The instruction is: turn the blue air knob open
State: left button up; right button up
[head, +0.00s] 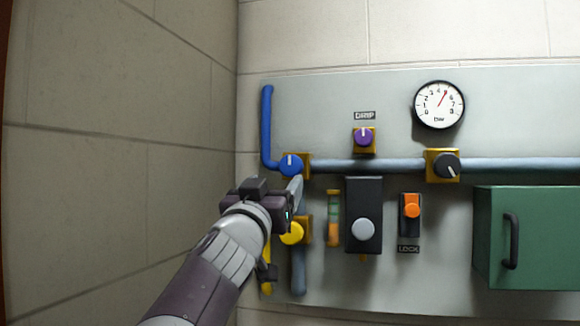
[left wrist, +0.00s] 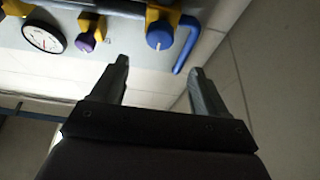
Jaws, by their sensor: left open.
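The blue air knob (head: 289,166) sits on a yellow valve body at the left end of the panel, where the blue pipe (head: 267,125) meets the grey pipe. Its white mark points about straight up. The knob also shows in the left wrist view (left wrist: 160,39), beyond the fingertips and between them. My left gripper (head: 291,189) is open and empty, just below the blue knob in the head view and apart from it as far as I can tell. Both fingers (left wrist: 160,70) show in the left wrist view. My right gripper is not in view.
A yellow knob (head: 291,233) lies below, partly behind my left gripper. To the right are a purple knob (head: 364,136), a black knob (head: 446,166), a gauge (head: 438,105), an orange lock switch (head: 412,211) and a green box (head: 540,240). A bare wall (head: 120,130) stands left.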

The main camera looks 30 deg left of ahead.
aim_at(290, 166)
pick_arm(q)
jog(key=p+x, duration=0.3)
jog(key=x, duration=0.6)
jog(key=shift+f, duration=0.15)
jog(key=shift+w+a+r, duration=0.15)
jog(key=shift+w+r, duration=0.05)
jog(key=shift+w, duration=0.35)
jog(key=shift+w, duration=0.1)
jog(key=shift+p, duration=0.3)
jog(key=c, duration=1)
